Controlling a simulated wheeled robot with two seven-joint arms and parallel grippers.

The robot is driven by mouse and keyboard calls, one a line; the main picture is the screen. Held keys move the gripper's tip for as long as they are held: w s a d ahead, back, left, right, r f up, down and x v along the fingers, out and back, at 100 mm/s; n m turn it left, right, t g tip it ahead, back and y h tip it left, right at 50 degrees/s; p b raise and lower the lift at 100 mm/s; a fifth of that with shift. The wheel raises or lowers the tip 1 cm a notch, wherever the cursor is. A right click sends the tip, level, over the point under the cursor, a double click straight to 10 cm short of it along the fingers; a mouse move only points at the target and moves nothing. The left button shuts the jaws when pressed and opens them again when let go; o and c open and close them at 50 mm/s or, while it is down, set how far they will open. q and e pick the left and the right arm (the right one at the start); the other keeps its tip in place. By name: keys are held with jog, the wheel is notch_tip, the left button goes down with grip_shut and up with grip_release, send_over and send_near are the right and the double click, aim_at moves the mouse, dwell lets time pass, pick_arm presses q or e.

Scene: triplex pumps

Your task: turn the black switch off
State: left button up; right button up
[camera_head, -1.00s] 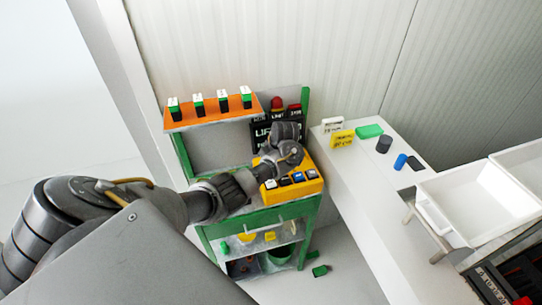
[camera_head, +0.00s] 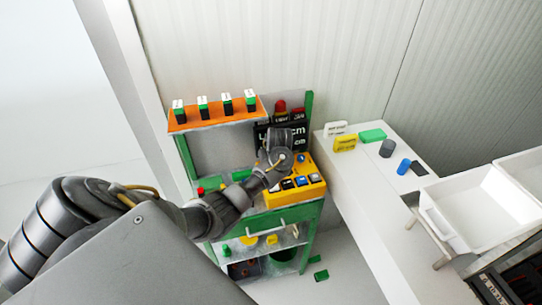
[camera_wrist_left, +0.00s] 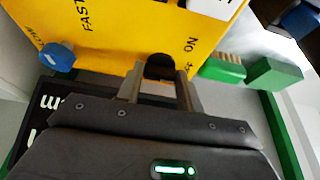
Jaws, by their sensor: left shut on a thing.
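The yellow control box (camera_head: 312,190) stands on the green cart, with several small switches along its front. In the left wrist view the box (camera_wrist_left: 100,45) bears the words FAST and ON and a blue knob (camera_wrist_left: 57,56). The black switch (camera_wrist_left: 159,68) sits near the ON label. My left gripper (camera_wrist_left: 158,82) has its fingers either side of the black switch and is shut on it. In the head view my own wrist hides the fingertips and this switch. My right gripper is not in view.
The green cart (camera_head: 300,215) has an orange shelf (camera_head: 215,113) with several green-black blocks. A black display (camera_head: 292,139) stands behind the box. Right of it, a white counter (camera_head: 350,175) holds small items and a white tray (camera_head: 480,205). Green blocks (camera_wrist_left: 275,74) show beside the box.

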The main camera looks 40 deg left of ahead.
pick_arm(q)
jog(key=shift+w+r, duration=0.1)
jog(key=shift+r, duration=0.05)
jog(key=o, duration=0.9)
jog(key=shift+o, duration=0.4)
jog(key=shift+r, duration=0.25)
jog(key=b+v, duration=0.1)
jog(key=v, duration=0.9)
jog(key=shift+d+f, duration=0.1)
jog(key=shift+d, duration=0.05)
